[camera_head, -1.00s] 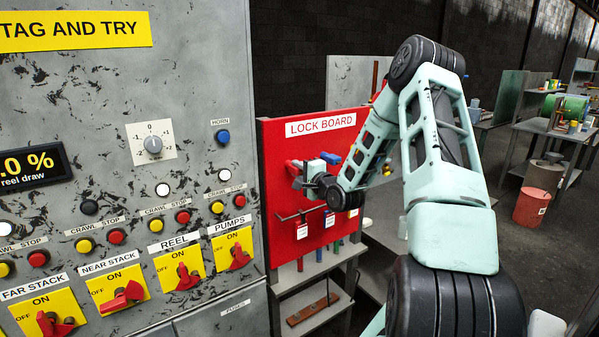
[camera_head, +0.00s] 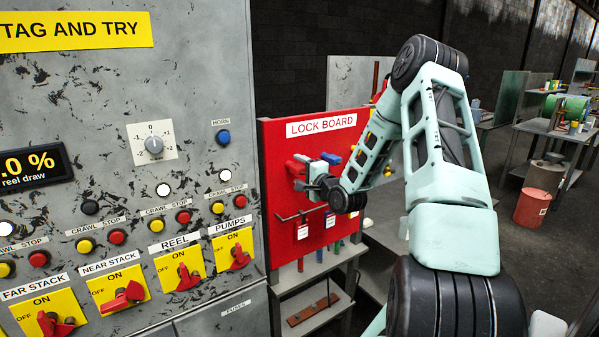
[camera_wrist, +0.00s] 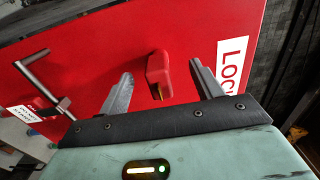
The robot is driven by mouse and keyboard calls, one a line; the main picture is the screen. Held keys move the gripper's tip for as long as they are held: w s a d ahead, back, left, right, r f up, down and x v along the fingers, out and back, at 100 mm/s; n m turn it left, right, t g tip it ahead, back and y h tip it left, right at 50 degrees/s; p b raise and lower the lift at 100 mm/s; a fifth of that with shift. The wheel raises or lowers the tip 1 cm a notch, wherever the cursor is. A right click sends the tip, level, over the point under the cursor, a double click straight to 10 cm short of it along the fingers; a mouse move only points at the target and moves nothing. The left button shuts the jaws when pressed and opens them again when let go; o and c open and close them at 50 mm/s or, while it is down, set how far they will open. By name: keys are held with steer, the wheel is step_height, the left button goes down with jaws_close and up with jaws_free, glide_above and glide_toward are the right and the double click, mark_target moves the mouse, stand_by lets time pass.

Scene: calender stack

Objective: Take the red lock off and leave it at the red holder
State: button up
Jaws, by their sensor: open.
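A red piece (camera_wrist: 158,70) with a brass-coloured tip stands out from the red lock board. It looks like the red lock, but I cannot tell lock from red holder here. In the head view a red piece (camera_head: 293,169) shows at the board's left side, partly hidden by my gripper (camera_head: 306,173). In the wrist view my gripper (camera_wrist: 160,76) is open, with one finger on each side of the red piece and a visible gap to both. Nothing is clamped in the fingers.
The lock board (camera_head: 275,225) carries a blue piece (camera_head: 331,158) right of my gripper and a rod with tags (camera_head: 303,231) below. The rod also shows left in the wrist view (camera_wrist: 38,75). The grey switch panel (camera_head: 110,190) stands close on the left.

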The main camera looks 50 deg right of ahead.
steer(key=v, duration=0.6)
stand_by(0.5)
steer(key=shift+s, duration=0.1)
stand_by(0.4)
steer(key=w+a+f+n+g+y+b, duration=0.25)
steer(key=a+n, duration=0.25)
steer(key=a, duration=0.4)
steer(key=w+a+f+n+g+y+b, duration=0.2)
steer(key=w+a+f+n+y, duration=0.15)
steer(key=a, duration=0.65)
steer(key=s+a+f+n+g+b, duration=0.2)
steer(key=s+a+n, duration=0.1)
steer(key=a, duration=0.4)
steer(key=s+a+f+n+g+b, duration=0.2)
steer(key=a+n+g, duration=0.15)
steer(key=a, duration=0.35)
steer(key=s+a+f+n+g+b, duration=0.3)
steer(key=s+a+n, duration=0.4)
steer(key=s+a, duration=0.35)
steer(key=s+a+n+g+b, duration=0.1)
steer(key=s+a+n+g, duration=0.1)
steer(key=s, duration=0.6)
steer(key=s+a+n+g+h+b, duration=0.1)
steer(key=s+n, duration=0.3)
steer(key=s, duration=0.5)
steer(key=shift+s+a+n+g+b, duration=0.2)
steer(key=shift+a+n+g+b, duration=0.1)
steer(key=shift+a+g, duration=0.45)
